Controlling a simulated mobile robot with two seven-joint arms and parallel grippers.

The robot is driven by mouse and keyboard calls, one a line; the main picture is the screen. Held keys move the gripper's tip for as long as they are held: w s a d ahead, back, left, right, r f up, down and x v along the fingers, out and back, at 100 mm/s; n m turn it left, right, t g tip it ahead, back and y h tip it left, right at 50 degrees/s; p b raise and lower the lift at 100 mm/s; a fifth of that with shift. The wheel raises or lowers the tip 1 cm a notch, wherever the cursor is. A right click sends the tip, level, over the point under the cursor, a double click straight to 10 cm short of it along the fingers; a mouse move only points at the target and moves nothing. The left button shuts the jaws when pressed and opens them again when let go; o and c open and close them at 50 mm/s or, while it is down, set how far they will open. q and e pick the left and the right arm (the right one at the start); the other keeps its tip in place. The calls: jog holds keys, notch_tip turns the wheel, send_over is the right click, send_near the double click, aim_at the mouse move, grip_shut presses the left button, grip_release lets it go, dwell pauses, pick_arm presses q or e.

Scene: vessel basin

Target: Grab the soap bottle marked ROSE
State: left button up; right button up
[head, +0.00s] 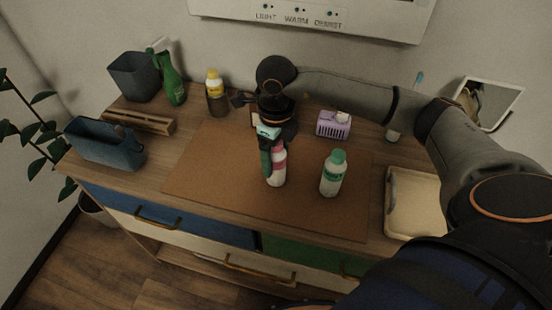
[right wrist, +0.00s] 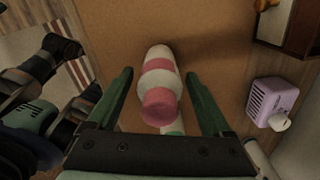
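A white and pink bottle with a pink cap (head: 277,168) stands on the brown mat; I cannot read any word on it. My right gripper (head: 270,150) is over it, pointing down. In the right wrist view the bottle (right wrist: 159,95) shows between the open green fingers of the right gripper (right wrist: 160,95), with gaps on both sides. A white bottle with a green cap (head: 333,172) stands to its right; its label is too small to read. Dark parts of my own body show at the left of the right wrist view; I cannot make out my left gripper's fingers.
A lilac basket (head: 333,124) stands behind on the right, and a beige tray (head: 393,205) lies at the right. A yellow-capped bottle (head: 215,95), a green spray bottle (head: 171,82), a grey bin (head: 133,76) and a blue caddy (head: 103,143) stand left. The mat's left part (head: 215,165) is clear.

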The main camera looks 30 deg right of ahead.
grip_shut()
dwell(0.5)
jog(key=shift+r, duration=0.15)
